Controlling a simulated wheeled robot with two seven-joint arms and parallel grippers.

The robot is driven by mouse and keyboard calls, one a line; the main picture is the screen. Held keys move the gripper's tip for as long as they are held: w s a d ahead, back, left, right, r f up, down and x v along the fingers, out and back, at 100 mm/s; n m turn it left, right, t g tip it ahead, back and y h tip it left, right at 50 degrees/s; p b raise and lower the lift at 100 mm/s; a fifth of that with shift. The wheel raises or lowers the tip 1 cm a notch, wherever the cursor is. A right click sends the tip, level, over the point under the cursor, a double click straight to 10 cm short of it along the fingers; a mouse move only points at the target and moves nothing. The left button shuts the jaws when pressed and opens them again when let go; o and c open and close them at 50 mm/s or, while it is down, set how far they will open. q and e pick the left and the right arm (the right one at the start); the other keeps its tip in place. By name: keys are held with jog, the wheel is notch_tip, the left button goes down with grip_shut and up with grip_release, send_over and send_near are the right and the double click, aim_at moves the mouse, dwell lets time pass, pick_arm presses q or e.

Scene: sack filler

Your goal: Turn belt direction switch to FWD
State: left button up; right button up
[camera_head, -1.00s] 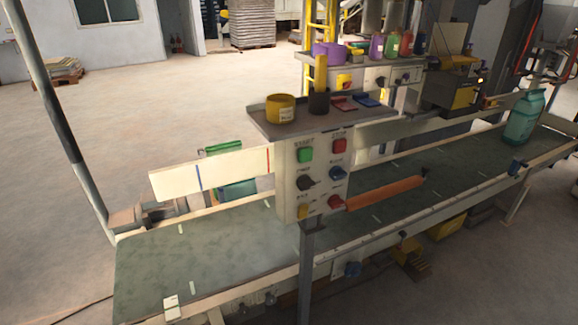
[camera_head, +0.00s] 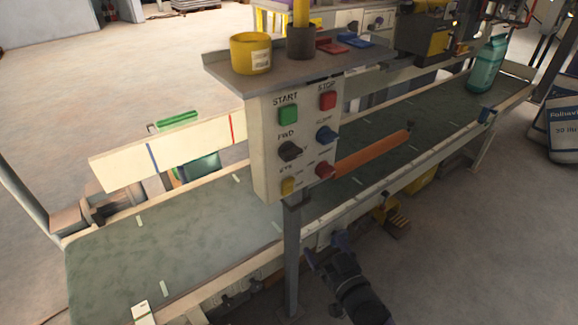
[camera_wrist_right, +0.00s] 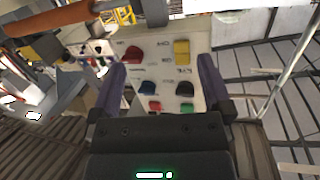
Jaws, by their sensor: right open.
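The control panel (camera_head: 264,140) stands on a post beside the conveyor. Its black knob (camera_head: 290,151), under the label FWD, is the belt direction switch; its exact pointing is hard to tell. The black knob also shows upside down in the right wrist view (camera_wrist_right: 185,89). My right gripper (camera_head: 328,250) is below and right of the panel, open and empty, apart from the knob. In the right wrist view its two fingers (camera_wrist_right: 162,70) frame the panel face at a distance. My left gripper is not in view.
Around the switch are a green START button (camera_head: 289,115), a red STOP button (camera_head: 328,100), a blue knob (camera_head: 326,135), a red knob (camera_head: 325,170) and a yellow switch (camera_head: 288,186). A shelf (camera_head: 222,66) overhangs the panel. An orange bar (camera_head: 372,153) sticks out at its right.

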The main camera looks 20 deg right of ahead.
aim_at(295, 159)
jog(key=w+r+n+t+y+b, duration=0.1)
jog(key=w+r+n+t+y, duration=0.15)
jog(key=r, duration=0.35)
jog(key=w+r+n+t+y+b, duration=0.1)
jog(key=r+t+y+b, duration=0.15)
jog(key=r, duration=0.45)
jog(key=shift+g, duration=0.4)
jog(key=x, duration=1)
jog(key=shift+s+a+r+b, duration=0.1)
jog(key=shift+a+r+b, duration=0.05)
jog(key=shift+a+b, duration=0.2)
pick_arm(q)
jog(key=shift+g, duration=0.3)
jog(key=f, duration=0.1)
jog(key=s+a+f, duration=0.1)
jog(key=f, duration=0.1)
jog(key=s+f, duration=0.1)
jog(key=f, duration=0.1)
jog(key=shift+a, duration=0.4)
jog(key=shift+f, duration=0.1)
pick_arm(e)
jog(key=c, duration=1.2)
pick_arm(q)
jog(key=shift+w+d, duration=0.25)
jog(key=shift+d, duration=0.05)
pick_arm(e)
jog(key=shift+c, duration=0.2)
